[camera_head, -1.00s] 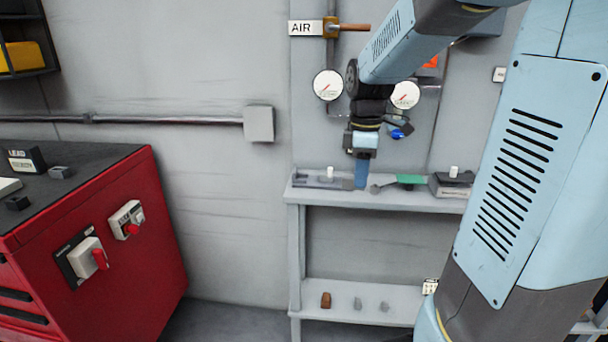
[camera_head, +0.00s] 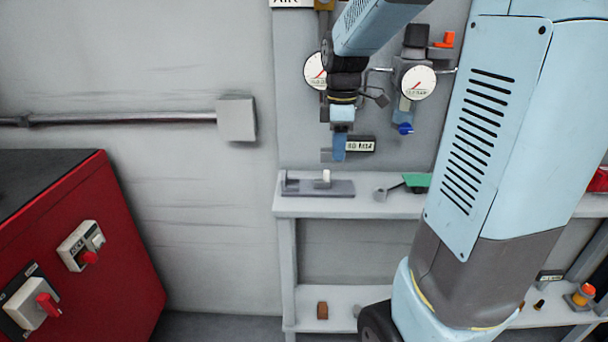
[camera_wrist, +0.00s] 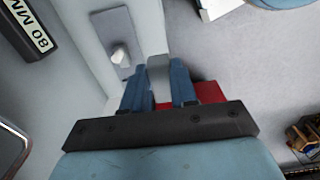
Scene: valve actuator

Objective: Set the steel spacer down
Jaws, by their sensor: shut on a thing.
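My gripper (camera_head: 339,155) has blue fingers pointing down, in front of the wall and above the shelf top. In the wrist view my gripper (camera_wrist: 159,92) is shut on a grey block, which I take as the steel spacer (camera_wrist: 159,72); it sticks out past the fingertips. In the head view a small grey part of the spacer (camera_head: 326,155) shows at the left of the fingers. It is held in the air, apart from the shelf. A grey plate with a white peg (camera_head: 318,190) lies on the shelf below; it also shows in the wrist view (camera_wrist: 114,40).
The grey shelf (camera_head: 300,206) also holds a wrench-like tool (camera_head: 384,192) and a green item (camera_head: 417,181). An 80 MM sign (camera_head: 361,145) and gauges (camera_head: 418,83) are behind my gripper. A red cabinet (camera_head: 115,240) stands at left. A brown block (camera_head: 322,310) sits on the lower shelf.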

